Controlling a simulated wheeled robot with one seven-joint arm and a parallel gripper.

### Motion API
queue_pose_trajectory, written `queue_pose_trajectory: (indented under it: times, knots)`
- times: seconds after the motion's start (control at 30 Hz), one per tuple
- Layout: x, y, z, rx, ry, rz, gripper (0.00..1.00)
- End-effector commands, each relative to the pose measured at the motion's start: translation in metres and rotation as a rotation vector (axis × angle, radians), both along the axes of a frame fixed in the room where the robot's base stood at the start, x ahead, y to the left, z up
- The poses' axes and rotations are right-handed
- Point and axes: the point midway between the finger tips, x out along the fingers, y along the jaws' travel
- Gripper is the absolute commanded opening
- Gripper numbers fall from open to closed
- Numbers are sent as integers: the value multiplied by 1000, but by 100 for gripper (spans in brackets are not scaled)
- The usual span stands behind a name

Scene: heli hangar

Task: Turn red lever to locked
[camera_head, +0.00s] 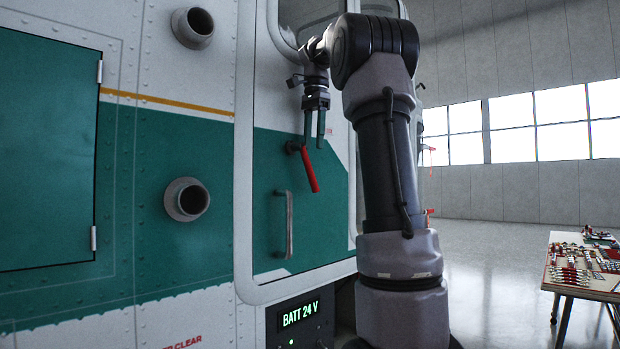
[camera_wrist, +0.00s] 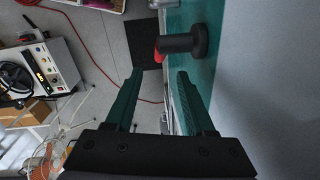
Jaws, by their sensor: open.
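The red lever (camera_head: 309,170) is on the green and white helicopter door (camera_head: 262,180). It hangs down from a dark pivot, its lower end tilted a little to the right. My gripper (camera_head: 314,142) is open, with its fingers pointing down at the lever's upper end near the pivot. In the wrist view, the dark pivot (camera_wrist: 188,42) sticks out from the green panel, with a bit of the red lever (camera_wrist: 160,49) at its end. It lies ahead of my gripper's fingertips (camera_wrist: 158,75). Whether a finger touches the lever, I cannot tell.
A vertical door handle (camera_head: 289,224) sits below the lever. A panel reading BATT 24 V (camera_head: 300,316) is under the door. A table with small parts (camera_head: 585,292) stands at the right. In the wrist view, a control box (camera_wrist: 50,66) and red cables lie at the left.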

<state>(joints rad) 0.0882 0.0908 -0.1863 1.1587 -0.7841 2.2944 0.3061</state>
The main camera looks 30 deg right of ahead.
Motion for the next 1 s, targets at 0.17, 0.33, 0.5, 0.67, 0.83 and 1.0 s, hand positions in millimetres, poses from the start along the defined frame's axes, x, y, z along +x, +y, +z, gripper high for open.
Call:
queue_pose_trajectory:
  times: [0.17, 0.33, 0.5, 0.67, 0.83, 1.0]
  knots:
    - [1, 1, -27, 2, 2, 1, 54]
    - [4, 1, -60, 2, 1, 2, 54]
    - [6, 2, -86, 2, 0, 2, 54]
    - [8, 2, -99, 1, -1, 1, 54]
    - [8, 2, -103, 1, -2, 1, 54]
    - [8, 2, -102, 0, -2, 1, 47]
